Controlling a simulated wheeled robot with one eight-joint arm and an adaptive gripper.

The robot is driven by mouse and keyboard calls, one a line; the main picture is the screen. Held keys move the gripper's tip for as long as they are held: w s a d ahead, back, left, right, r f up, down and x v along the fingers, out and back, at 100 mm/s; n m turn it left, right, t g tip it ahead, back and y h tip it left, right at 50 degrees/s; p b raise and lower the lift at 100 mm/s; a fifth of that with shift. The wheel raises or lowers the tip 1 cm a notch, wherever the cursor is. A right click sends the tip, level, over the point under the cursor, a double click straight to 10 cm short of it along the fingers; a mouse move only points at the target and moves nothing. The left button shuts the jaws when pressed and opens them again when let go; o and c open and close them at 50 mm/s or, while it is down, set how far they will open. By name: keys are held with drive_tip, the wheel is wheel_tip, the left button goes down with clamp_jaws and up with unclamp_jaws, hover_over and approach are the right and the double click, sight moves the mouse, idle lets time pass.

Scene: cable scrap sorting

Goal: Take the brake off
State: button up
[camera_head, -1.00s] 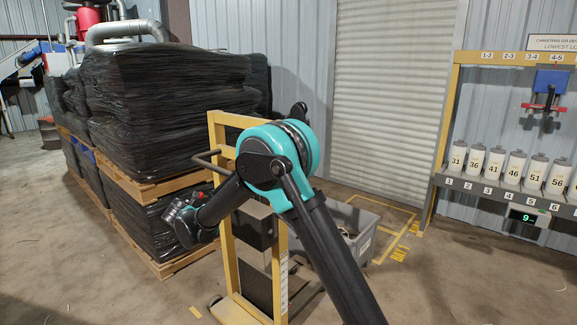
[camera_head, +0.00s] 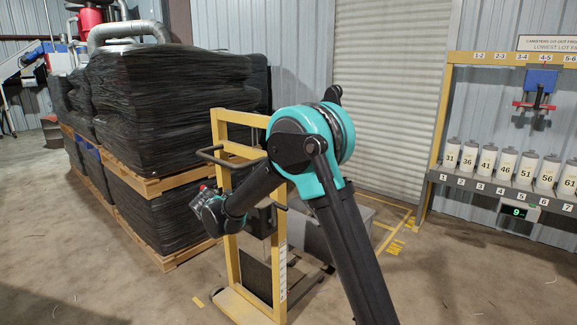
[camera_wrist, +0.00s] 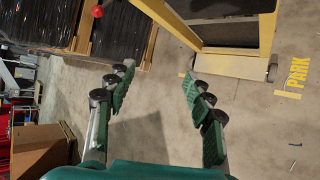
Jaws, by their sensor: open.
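A yellow-framed cart (camera_head: 230,215) with a dark handle stands left of centre in the head view. Part of its frame (camera_wrist: 215,45) and a wheel (camera_wrist: 272,72) show at the top right of the wrist view. A red ball knob (camera_wrist: 97,11), possibly the brake's, shows at the top left there, beyond my left fingertips; what it is fixed to is unclear. My gripper (camera_wrist: 160,84) is open, its green-padded fingers apart over bare floor with nothing between them. In the head view my arm hangs in front of the cart, and the fingers are not clear.
Black-wrapped pallet stacks (camera_head: 165,110) stand close on the cart's left. A grey bin (camera_head: 355,222) is behind my arm. A canister rack (camera_head: 436,130) stands at the right. Yellow PARK lettering (camera_wrist: 297,75) marks the floor. The floor at front right is clear.

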drive_tip(key=s+d+m+g+h, duration=0.1)
drive_tip(key=s+d+m, duration=0.25)
drive_tip(key=d, duration=0.75)
drive_tip(key=s+d+m+g+h, duration=0.1)
drive_tip(key=s+d+m, duration=0.3)
drive_tip(key=d, duration=0.6)
drive_tip(key=s+d+m+g+h, duration=0.1)
drive_tip(key=s+d+m, duration=0.3)
drive_tip(key=d, duration=0.7)
drive_tip(key=s+d+f+m+g, duration=0.1)
drive_tip(key=s+d+f+m, duration=0.3)
drive_tip(key=s+d+m, duration=0.3)
drive_tip(key=s+d+f+m+g, duration=0.2)
drive_tip(key=s+d+m, duration=0.5)
drive_tip(key=s, duration=0.9)
drive_tip(key=shift+d+f+y, duration=0.3)
drive_tip(key=shift+d+f, duration=0.45)
drive_tip(key=shift+f, duration=0.15)
